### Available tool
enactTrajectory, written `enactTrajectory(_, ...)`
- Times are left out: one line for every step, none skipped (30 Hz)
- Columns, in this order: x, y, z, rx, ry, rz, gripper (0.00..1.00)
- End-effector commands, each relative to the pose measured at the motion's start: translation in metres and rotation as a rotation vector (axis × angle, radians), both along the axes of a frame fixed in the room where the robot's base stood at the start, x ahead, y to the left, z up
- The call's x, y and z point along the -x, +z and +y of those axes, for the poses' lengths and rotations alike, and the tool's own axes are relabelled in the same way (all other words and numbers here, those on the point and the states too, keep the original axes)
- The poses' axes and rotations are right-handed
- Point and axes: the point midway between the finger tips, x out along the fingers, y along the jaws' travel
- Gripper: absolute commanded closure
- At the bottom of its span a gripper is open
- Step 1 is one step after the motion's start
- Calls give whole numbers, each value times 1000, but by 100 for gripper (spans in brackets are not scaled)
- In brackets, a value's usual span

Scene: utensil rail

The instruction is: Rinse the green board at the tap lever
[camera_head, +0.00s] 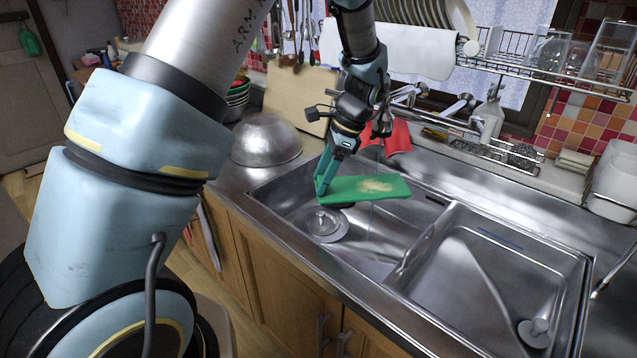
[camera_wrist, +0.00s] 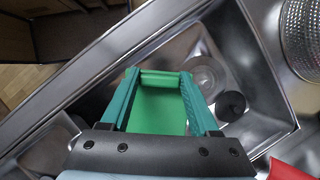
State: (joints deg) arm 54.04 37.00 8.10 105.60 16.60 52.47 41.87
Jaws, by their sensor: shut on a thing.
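The green board (camera_head: 358,190) lies roughly flat above the left sink basin, with a tan stained patch on its upper face. My gripper (camera_head: 321,188) is shut on its left end. In the wrist view the board (camera_wrist: 158,112) shows between the two green fingers of my gripper (camera_wrist: 160,78). The tap (camera_head: 402,96) is behind my wrist and partly hidden by it. A lever-like metal handle (camera_head: 459,104) shows to its right. A thin, faint vertical line by the board may be water; I cannot tell for sure.
The left basin has a round drain strainer (camera_head: 324,224). The right basin (camera_head: 490,270) is empty apart from its drain fitting. A metal bowl (camera_head: 265,143) stands on the counter at left. A red cloth (camera_head: 398,137) lies behind the sink. A dish rack (camera_head: 545,75) hangs above.

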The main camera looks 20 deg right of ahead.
Motion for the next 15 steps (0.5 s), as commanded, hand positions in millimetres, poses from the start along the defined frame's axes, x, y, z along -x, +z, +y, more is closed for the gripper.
enactTrajectory(-4, -2, -3, 0, 2, -1, 100)
enactTrajectory(-7, -3, -4, 0, 2, -1, 100)
enactTrajectory(-10, -3, -6, 0, 2, -1, 100)
enactTrajectory(-12, -4, -8, 0, 3, -1, 100)
enactTrajectory(-15, -4, -10, 1, 2, -2, 100)
enactTrajectory(-18, -5, -11, 0, 2, -1, 100)
enactTrajectory(-20, -6, -13, 0, 2, -1, 100)
enactTrajectory(-22, -5, -14, -1, 1, 0, 100)
enactTrajectory(-25, -5, -17, -1, 1, 0, 100)
enactTrajectory(-28, -5, -19, 0, 1, 0, 100)
enactTrajectory(-30, -6, -20, 0, 1, 0, 100)
enactTrajectory(-33, -7, -22, 0, 0, 0, 100)
enactTrajectory(-35, -7, -24, 0, 1, 0, 100)
enactTrajectory(-37, -8, -25, 0, 1, 0, 100)
enactTrajectory(-39, -9, -27, 0, 1, 0, 100)
